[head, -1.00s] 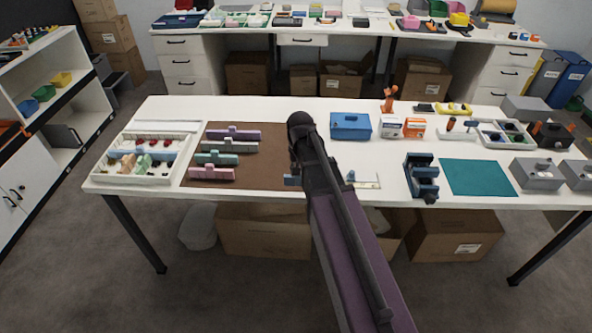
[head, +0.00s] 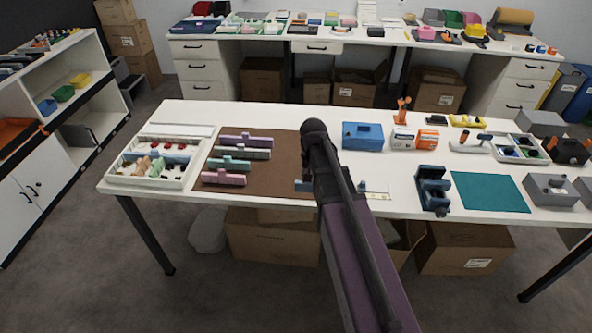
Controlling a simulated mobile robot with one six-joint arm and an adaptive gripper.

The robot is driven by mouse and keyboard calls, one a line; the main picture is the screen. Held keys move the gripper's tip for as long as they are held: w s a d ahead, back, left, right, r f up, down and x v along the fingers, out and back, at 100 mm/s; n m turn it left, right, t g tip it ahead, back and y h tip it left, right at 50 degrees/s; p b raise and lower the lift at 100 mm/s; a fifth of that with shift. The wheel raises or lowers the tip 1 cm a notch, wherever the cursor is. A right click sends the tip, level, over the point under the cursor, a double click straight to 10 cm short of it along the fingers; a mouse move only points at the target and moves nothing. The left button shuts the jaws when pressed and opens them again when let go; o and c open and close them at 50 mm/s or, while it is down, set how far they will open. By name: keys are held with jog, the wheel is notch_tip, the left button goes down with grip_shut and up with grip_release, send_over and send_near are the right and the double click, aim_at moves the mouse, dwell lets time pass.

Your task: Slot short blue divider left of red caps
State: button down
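A white compartment tray (head: 140,182) stands at the table's left end. Small red caps (head: 180,147) lie in its back part. Several notched dividers lie on a brown mat right of the tray: purple (head: 247,141), pale grey (head: 243,153), teal (head: 230,164) and pink (head: 223,179). A short blue piece (head: 302,185), likely the short blue divider, shows at the mat's right front, partly hidden by my arm. My arm reaches over that part of the mat. My gripper is mostly hidden behind the arm; its fingers and any hold on the blue piece cannot be made out.
A blue box (head: 362,137) and white-and-orange cartons (head: 401,138) stand right of my arm. A dark blue holder (head: 432,190) and a teal mat (head: 490,192) are farther right. Bare mat (head: 287,150) lies between the dividers and my arm.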

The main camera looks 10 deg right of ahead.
jog(key=shift+r, duration=0.1)
notch_tip(320, 180, up, 18)
jog(key=p, duration=1.8)
jog(key=shift+s+f, duration=0.15)
jog(key=shift+f, duration=0.05)
